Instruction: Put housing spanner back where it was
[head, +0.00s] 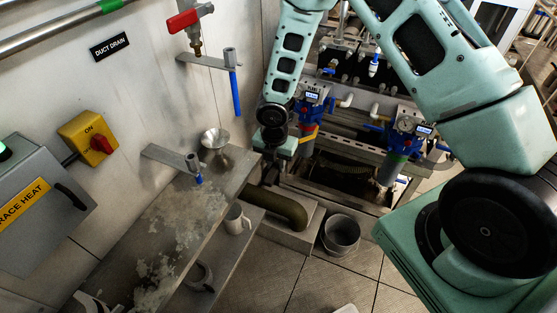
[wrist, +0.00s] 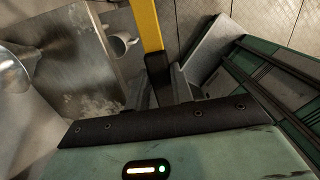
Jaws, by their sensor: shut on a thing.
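A yellow bar with a dark section (wrist: 148,25), which I take to be the housing spanner, runs up from my gripper in the wrist view. My gripper (wrist: 160,88) is shut on its dark section; the spanner's far end is out of the frame. In the head view my gripper (head: 270,175) hangs by the right end of the steel bench, above the floor-level pipe. The held spanner is hard to make out there. An orange-yellow strip (head: 308,136) shows just right of my wrist, and I cannot tell whether it is part of the spanner.
Two wall brackets (head: 200,62) (head: 168,157) carry blue-handled parts. A metal funnel (head: 214,139) stands on the steel bench (head: 175,215); a mug (head: 236,220) sits on the lower shelf. Blue filter housings (head: 402,140) are at the back. A bucket (head: 341,234) stands on the floor.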

